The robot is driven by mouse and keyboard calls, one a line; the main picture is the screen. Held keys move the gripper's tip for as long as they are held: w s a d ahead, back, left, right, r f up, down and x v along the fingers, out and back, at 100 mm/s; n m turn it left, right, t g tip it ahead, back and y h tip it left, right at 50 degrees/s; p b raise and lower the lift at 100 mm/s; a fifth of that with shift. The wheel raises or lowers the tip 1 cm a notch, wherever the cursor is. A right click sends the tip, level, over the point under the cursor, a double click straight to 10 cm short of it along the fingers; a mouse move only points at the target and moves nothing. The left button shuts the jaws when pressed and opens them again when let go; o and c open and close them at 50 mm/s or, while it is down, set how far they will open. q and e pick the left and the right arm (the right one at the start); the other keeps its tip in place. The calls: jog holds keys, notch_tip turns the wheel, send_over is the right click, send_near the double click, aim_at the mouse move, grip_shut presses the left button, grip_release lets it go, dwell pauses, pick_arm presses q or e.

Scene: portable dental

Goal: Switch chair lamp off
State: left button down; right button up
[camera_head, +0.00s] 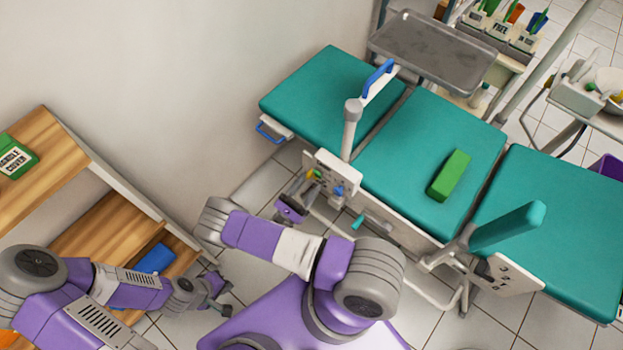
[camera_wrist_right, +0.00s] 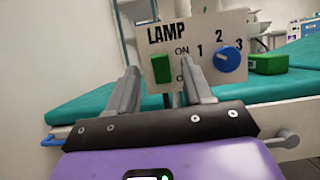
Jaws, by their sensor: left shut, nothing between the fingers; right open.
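The lamp control panel (camera_wrist_right: 200,48) is a pale plate marked LAMP in the right wrist view. It carries a green switch (camera_wrist_right: 163,68) beside an ON label and a blue knob (camera_wrist_right: 228,57) with positions 1, 2 and 3. The lower label is mostly hidden by a finger. In the head view the panel (camera_head: 334,174) is mounted on the chair's near side. My right gripper (camera_wrist_right: 158,66) is open, its fingers pointing at the panel and flanking the switch; contact cannot be told. My left gripper (camera_head: 219,297) is shut and empty, low beside the shelf.
The teal chair (camera_head: 420,135) carries a green box (camera_head: 449,175). A grey post (camera_head: 351,120) rises near the panel, and a blue handle (camera_head: 377,78) stands beside it. A wooden shelf (camera_head: 45,160) is at left. A metal tray (camera_head: 430,50) stands behind the chair.

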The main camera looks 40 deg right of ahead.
jog(key=v, duration=0.5)
jog(key=shift+d, duration=0.1)
dwell(0.3)
jog(key=s+d+f+m+g+y+p, duration=0.25)
jog(key=s+d+m+g+y, duration=0.2)
jog(key=s+g, duration=0.4)
jog(key=s+a+f+m+g+y+p, duration=0.2)
jog(key=s+a+f+m+g+y, duration=0.2)
jog(key=s+m+g+y, duration=0.45)
jog(key=a+m+t+y+p, duration=0.2)
jog(key=a+m+t+y, duration=0.25)
jog(key=a+y, duration=0.5)
jog(key=w+a+r+m+t+y+p, duration=0.2)
jog(key=w+r+m+t, duration=0.4)
jog(key=w+r, duration=0.3)
jog(key=shift+a+r+t+y, duration=0.35)
jog(key=shift+a+t+y, duration=0.15)
jog(key=shift+y, duration=0.45)
